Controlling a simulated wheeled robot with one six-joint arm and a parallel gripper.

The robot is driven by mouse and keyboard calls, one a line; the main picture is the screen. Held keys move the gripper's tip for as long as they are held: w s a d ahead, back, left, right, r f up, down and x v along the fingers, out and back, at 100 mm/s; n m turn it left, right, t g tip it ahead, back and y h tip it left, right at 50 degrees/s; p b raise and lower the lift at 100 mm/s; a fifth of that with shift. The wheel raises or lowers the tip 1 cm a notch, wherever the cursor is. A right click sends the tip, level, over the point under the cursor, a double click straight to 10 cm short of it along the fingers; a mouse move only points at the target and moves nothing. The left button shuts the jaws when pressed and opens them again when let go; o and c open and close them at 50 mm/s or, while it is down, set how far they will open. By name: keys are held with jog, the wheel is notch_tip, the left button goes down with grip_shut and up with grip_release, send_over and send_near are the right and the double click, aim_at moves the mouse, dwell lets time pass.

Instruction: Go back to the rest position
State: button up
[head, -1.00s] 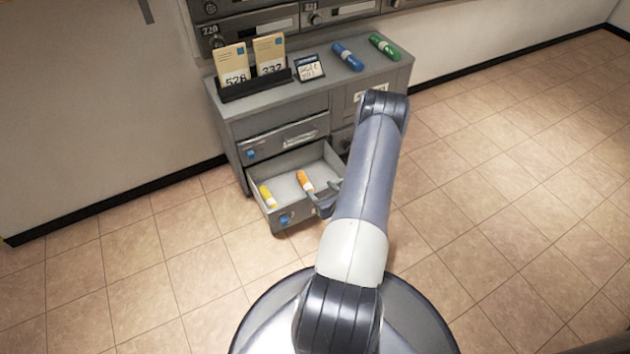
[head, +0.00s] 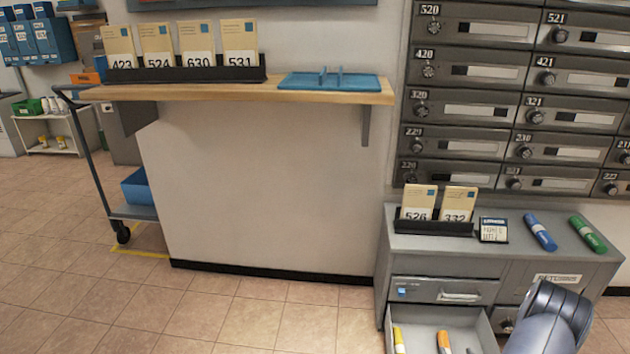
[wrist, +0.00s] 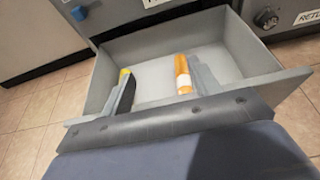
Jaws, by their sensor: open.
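My gripper (wrist: 160,78) is open in the wrist view, its two dark fingers apart over the open drawer (wrist: 245,62). An orange tube with a white band (wrist: 183,75) shows beside the right finger. A yellow tube (wrist: 124,74) is mostly hidden behind the left finger. No tube is clearly held between the fingers. In the head view my arm (head: 548,325) is at the lower right, and the drawer (head: 455,318) holds the yellow tube (head: 398,340) and the orange tube (head: 443,341).
The grey cabinet (head: 440,258) carries a black card holder (head: 432,228), a small sign (head: 493,230), a blue tube (head: 540,231) and a green tube (head: 588,234). A wooden shelf (head: 200,93) and a cart (head: 130,212) stand left. Tiled floor in front is clear.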

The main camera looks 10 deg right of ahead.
jog(key=shift+w+d+r+p, duration=0.15)
jog(key=shift+w+r+p, duration=0.4)
jog(key=shift+r+p, duration=0.35)
jog(key=shift+w+d+r+p, duration=0.1)
jog(key=shift+w+r+p, duration=0.5)
jog(key=shift+p, duration=0.4)
jog(key=shift+s, duration=0.1)
